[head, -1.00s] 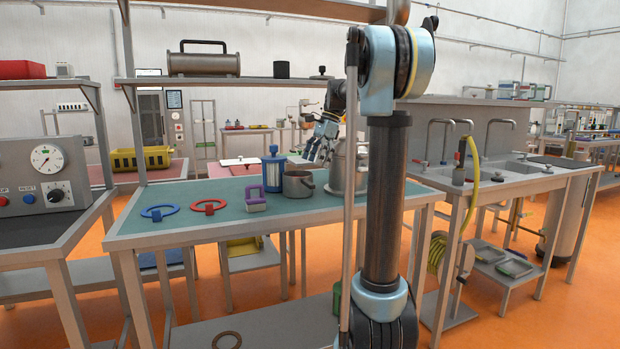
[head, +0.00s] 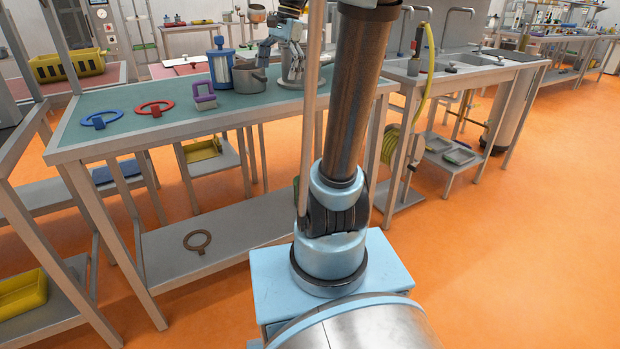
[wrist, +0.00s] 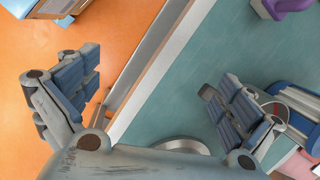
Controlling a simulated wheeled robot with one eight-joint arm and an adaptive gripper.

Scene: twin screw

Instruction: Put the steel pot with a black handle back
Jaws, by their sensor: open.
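A small grey metal pot (head: 248,80) stands on the green tabletop, between a blue canister and my gripper. A taller steel vessel (head: 312,71) stands to its right, largely hidden by my gripper and arm. I cannot make out a black handle on either, so which one is the task's steel pot is unclear. My gripper (head: 281,58) is open over that part of the table, in front of the taller vessel. In the wrist view its fingers (wrist: 153,86) are spread wide, with nothing between them but the table edge below. A round steel rim (wrist: 180,145) shows partly below the palm.
The table (head: 130,138) also holds a blue ring (head: 100,119), a red ring (head: 155,107), a purple clamp-like piece (head: 204,94) and the blue canister (head: 221,68). A brown ring (head: 197,241) lies on the lower shelf. A sink bench (head: 450,78) stands to the right. Orange floor is open at right.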

